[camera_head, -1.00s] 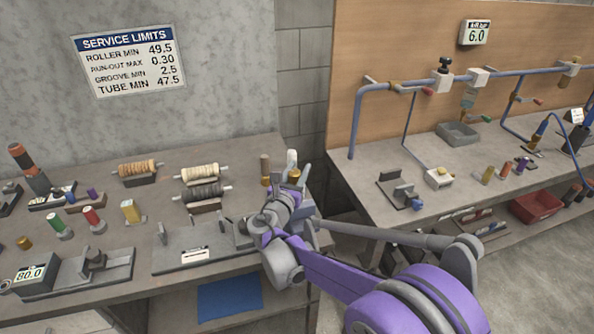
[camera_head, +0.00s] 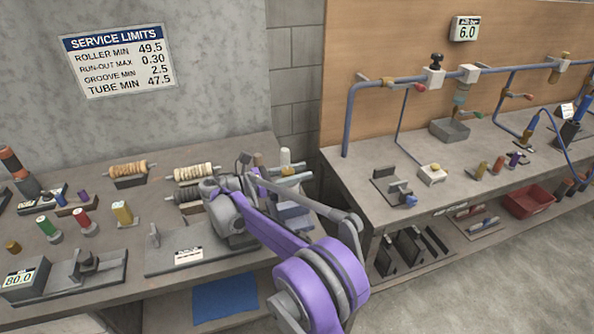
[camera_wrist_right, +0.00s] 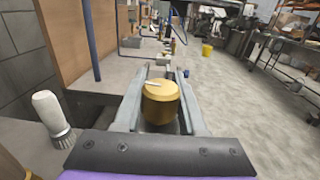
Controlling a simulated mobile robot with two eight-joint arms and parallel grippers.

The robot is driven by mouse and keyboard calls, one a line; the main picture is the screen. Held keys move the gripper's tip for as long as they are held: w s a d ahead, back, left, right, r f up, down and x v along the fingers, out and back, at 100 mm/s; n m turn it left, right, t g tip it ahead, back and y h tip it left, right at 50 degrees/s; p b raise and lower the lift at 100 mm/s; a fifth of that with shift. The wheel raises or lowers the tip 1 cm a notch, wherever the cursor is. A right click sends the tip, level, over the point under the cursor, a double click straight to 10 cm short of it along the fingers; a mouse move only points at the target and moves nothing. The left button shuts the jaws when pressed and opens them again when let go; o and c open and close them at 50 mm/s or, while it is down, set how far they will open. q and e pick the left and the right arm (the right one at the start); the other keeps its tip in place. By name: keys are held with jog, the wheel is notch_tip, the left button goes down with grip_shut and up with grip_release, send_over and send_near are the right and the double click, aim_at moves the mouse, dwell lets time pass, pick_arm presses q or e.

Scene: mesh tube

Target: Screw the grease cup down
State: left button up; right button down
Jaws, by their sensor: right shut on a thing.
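My right gripper (camera_wrist_right: 158,105) is shut on a brass grease cup (camera_wrist_right: 160,108), a short round cup with a pale mark on its top, held between the two grey fingers in the right wrist view. In the head view my right gripper (camera_head: 291,172) is at the right end of the left bench, partly covered by my own purple and grey wrist. What lies under the cup is hidden, so I cannot tell whether it touches a thread. My left gripper is not in view.
A white-handled brush (camera_wrist_right: 50,115) stands close to the left of the gripper in the wrist view. Rollers (camera_head: 195,173) on stands and a grey fixture (camera_head: 170,258) are on the left bench. A gap separates it from the right bench (camera_head: 350,165), which carries blue pipework.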

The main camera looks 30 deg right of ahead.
jog(key=shift+s+m+g+y, duration=0.15)
jog(key=shift+m+g+y, duration=0.15)
jog(key=shift+m+g, duration=0.45)
jog(key=shift+s+m+g+y, duration=0.1)
jog(key=shift+m+g+y, duration=0.3)
jog(key=shift+g, duration=0.65)
jog(key=shift+s+a+m+g, duration=0.1)
jog(key=shift+m+g, duration=0.15)
jog(key=shift+g, duration=0.05)
jog(key=shift+c, duration=2.3)
grip_release()
